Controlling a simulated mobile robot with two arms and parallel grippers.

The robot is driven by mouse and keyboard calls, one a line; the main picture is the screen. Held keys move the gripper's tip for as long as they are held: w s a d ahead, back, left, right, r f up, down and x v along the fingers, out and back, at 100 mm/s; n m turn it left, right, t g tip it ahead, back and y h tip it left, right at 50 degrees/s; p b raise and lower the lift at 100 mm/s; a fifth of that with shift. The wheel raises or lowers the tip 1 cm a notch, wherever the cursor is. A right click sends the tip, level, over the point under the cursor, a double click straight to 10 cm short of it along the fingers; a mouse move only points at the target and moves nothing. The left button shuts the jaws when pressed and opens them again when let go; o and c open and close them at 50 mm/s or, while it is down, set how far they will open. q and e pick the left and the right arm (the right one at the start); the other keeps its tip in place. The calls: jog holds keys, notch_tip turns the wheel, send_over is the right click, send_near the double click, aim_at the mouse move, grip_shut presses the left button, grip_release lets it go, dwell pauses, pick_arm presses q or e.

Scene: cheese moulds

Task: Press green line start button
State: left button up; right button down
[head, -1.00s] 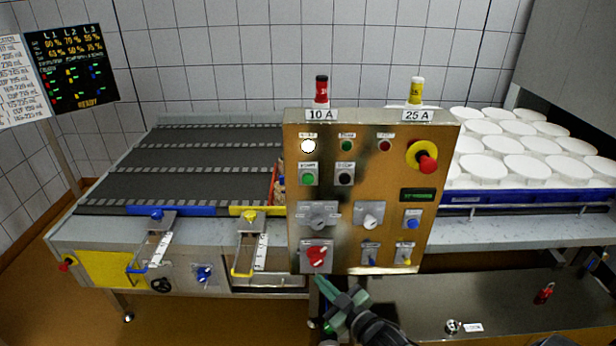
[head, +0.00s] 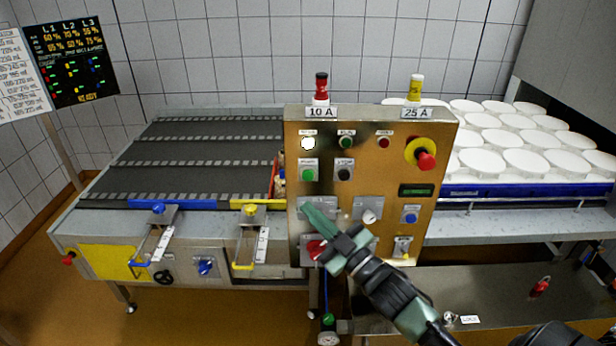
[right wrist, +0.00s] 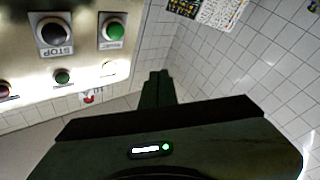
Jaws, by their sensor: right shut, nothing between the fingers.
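The green start button (head: 308,175) sits on the left of the control panel (head: 290,130), beside the black stop button (head: 344,174). In the right wrist view the green button (right wrist: 114,31) and the black STOP button (right wrist: 54,33) show at the upper left. My right gripper (head: 306,207) is shut and empty, in front of the panel just below the green button in the head view. A gap to the button shows in the right wrist view, where the shut fingers (right wrist: 157,84) lie right of and below it. My left gripper is not in view.
The panel also carries a red mushroom button (head: 427,160), a blue button (head: 410,217), a red knob (head: 316,248) partly behind my gripper, and lamps. A dark conveyor (head: 200,160) lies to the left. White round moulds (head: 525,162) stand to the right.

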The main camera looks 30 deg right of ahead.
aim_at(308, 175)
jog(key=shift+w+d+b, duration=0.55)
jog(key=shift+w+d, duration=0.25)
jog(key=shift+w, duration=0.45)
jog(key=shift+w+d+b, duration=0.55)
jog(key=shift+w+d, duration=0.2)
jog(key=shift+w, duration=0.55)
jog(key=shift+w+d+b, duration=0.55)
jog(key=shift+w+d, duration=0.25)
jog(key=shift+w, duration=0.45)
jog(key=shift+w, duration=0.1)
jog(key=shift+w+d, duration=0.2)
jog(key=shift+w, duration=0.05)
